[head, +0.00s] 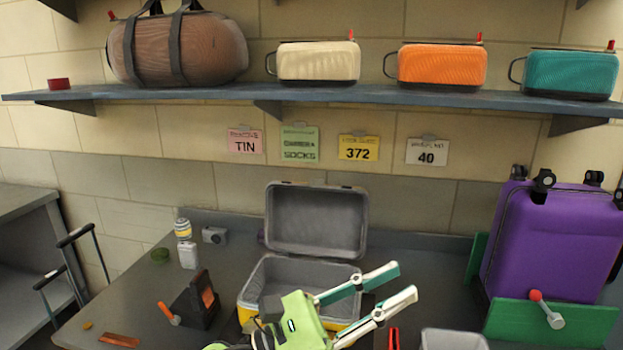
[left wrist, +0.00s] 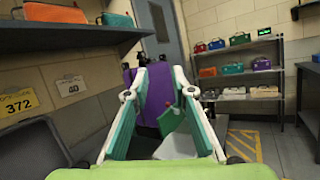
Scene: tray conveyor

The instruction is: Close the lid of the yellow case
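The yellow case (head: 242,314) sits on the grey counter with its grey lid (head: 316,219) standing open against the wall side. Its grey inside shows; my left gripper hides part of its front. My left gripper (head: 398,281), green and white, is in front of and over the case's right front, its fingers spread and pointing right. It shows open and empty in the left wrist view (left wrist: 167,82), where a dark grey panel at the left edge looks like the lid (left wrist: 33,150). My right gripper is not in view.
A purple suitcase (head: 550,240) stands between green panels (head: 545,323) at the right. A grey bin (head: 453,340) is at the front edge. A dark block (head: 195,302), camera (head: 214,235) and small items lie left. A shelf (head: 350,93) with bags runs above.

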